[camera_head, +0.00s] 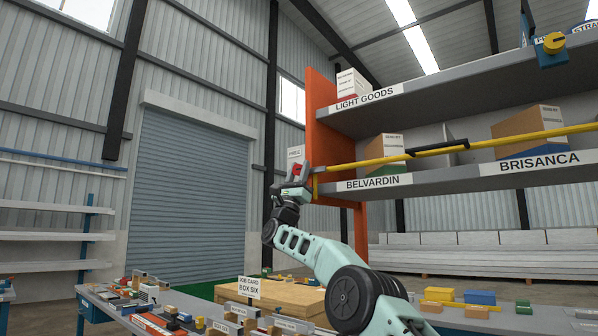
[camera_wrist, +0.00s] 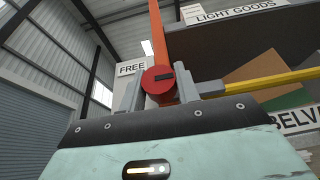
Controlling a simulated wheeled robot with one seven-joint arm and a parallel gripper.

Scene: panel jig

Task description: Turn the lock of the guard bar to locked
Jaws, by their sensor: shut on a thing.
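The lock is a round red knob (camera_wrist: 158,80) with a short black mark that lies nearly level and reaches right of its middle. It also shows small in the head view (camera_head: 297,169). My gripper (camera_wrist: 162,90) is shut on the knob, one grey finger on each side. A white label (camera_wrist: 131,67) reading FREE stands just up and left of the knob. The yellow guard bar (camera_head: 480,145) runs across the front of the shelf, with its left end beside my gripper (camera_head: 295,184). The lower part of the knob is partly hidden by my gripper.
The orange shelf upright (camera_head: 322,125) stands right behind the lock. Boxes (camera_head: 384,148) sit on the shelf behind the bar, over the BELVARDIN label (camera_head: 374,184). Below, a table carries a job card (camera_head: 249,287) and many small parts. Open air lies left of my gripper.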

